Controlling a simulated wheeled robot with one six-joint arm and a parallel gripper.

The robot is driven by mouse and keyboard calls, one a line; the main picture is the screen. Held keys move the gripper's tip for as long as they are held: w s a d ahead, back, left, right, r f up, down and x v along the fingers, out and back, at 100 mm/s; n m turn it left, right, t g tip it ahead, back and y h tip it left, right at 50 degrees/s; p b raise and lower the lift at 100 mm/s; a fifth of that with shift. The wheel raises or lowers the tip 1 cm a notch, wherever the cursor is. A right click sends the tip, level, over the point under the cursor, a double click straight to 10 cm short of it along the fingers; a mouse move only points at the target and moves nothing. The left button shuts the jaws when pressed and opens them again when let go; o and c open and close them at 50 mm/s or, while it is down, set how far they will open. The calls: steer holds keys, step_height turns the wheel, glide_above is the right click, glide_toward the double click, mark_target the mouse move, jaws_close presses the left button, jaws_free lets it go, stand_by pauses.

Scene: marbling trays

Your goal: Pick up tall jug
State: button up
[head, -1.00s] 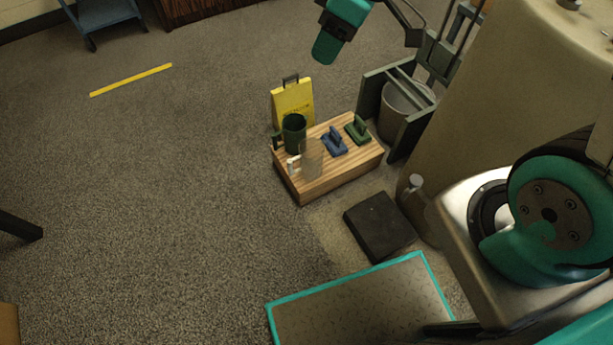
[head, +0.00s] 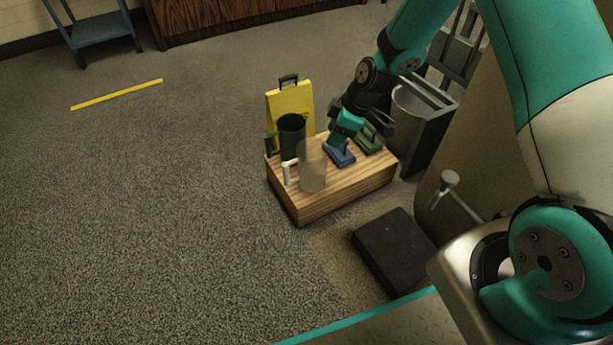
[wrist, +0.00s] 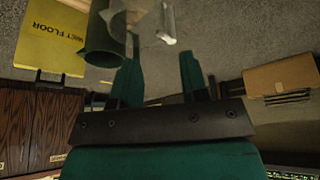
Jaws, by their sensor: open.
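Two jugs stand upright at the left end of a wooden block (head: 335,193). One is a dark green jug (head: 291,128) with its handle to the left. The other, in front of it, is a clear jug (head: 313,172) with a white handle. I cannot tell for certain which is the tall jug. My gripper (head: 338,138) is above the block, right of both jugs. In the wrist view its fingers (wrist: 160,62) are apart with nothing held between them. There the green jug (wrist: 103,42) and the clear jug (wrist: 150,14) show beyond the fingertips.
A yellow sign (head: 284,98) stands behind the green jug. A grey bucket (head: 408,112) in a frame is at the right. A black slab (head: 393,250) lies in front.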

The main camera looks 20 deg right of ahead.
steer(key=b, duration=0.4)
glide_toward(305, 172)
steer(key=b+x, duration=0.4)
steer(key=x, duration=0.1)
steer(key=shift+w+f, duration=0.25)
steer(key=shift+f, duration=0.15)
steer(key=shift+r, duration=0.15)
jaws_close()
